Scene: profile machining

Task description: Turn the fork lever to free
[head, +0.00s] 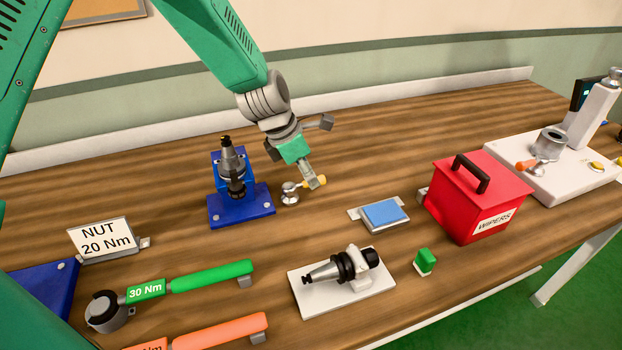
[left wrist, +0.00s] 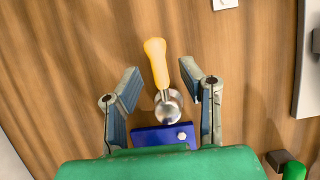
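The fork lever appears to be the yellow-handled lever (head: 321,181) with a round metal hub (head: 290,192), at the right side of the blue fixture (head: 241,208). A tool holder (head: 231,160) stands upright in that fixture. My left gripper (head: 303,174) is low over the lever. In the left wrist view, my left gripper (left wrist: 160,76) is open, its fingers on either side of the yellow handle (left wrist: 156,60), with gaps visible. The hub (left wrist: 168,106) lies nearer the palm, beside the blue fixture edge (left wrist: 150,134). My right gripper is out of view.
A blue pad (head: 384,213), a red wipers box (head: 478,200) and a white-based machine (head: 560,180) stand to the right. A second tool holder (head: 342,268) lies on a white plate in front. A green wrench (head: 210,276) and a nut sign (head: 101,238) are at left.

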